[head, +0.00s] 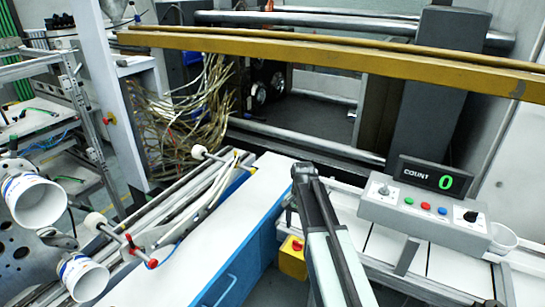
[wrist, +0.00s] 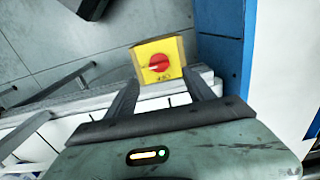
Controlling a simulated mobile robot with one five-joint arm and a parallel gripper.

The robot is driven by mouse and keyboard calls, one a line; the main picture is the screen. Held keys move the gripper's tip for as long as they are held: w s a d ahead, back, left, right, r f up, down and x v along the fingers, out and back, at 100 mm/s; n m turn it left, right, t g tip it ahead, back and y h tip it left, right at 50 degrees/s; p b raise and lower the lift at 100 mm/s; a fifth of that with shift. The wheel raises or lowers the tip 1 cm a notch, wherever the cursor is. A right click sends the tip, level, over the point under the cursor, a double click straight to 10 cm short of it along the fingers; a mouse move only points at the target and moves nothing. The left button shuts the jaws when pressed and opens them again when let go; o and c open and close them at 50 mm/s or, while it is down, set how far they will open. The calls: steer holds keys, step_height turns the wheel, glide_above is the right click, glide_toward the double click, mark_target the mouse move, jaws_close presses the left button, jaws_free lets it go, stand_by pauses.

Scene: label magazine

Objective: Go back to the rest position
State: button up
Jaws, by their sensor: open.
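My gripper (wrist: 161,80) shows in the wrist view with its two dark fingers apart and nothing between them. Beyond the fingertips is a yellow box with a red knob (wrist: 159,62); I cannot tell how far off it is. In the head view my arm (head: 325,225) rises from the bottom edge to a dark bend near the middle. The fingers are not clearly visible there. The yellow box (head: 292,258) sits just left of my arm, beside a blue cabinet (head: 232,285).
A control box (head: 425,212) with buttons and a counter (head: 430,176) reading 0 stands at right. A brown-yellow beam (head: 330,58) crosses the back. White rolls (head: 35,200) are at left. A white worktop (head: 215,225) is clear. Grey floor (wrist: 60,35) shows in the wrist view.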

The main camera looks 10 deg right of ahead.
steer(key=s+a+n, duration=0.1)
steer(key=s+n, duration=0.6)
steer(key=s, duration=0.7)
steer(key=shift+s+a, duration=0.15)
steer(key=shift+s, duration=0.2)
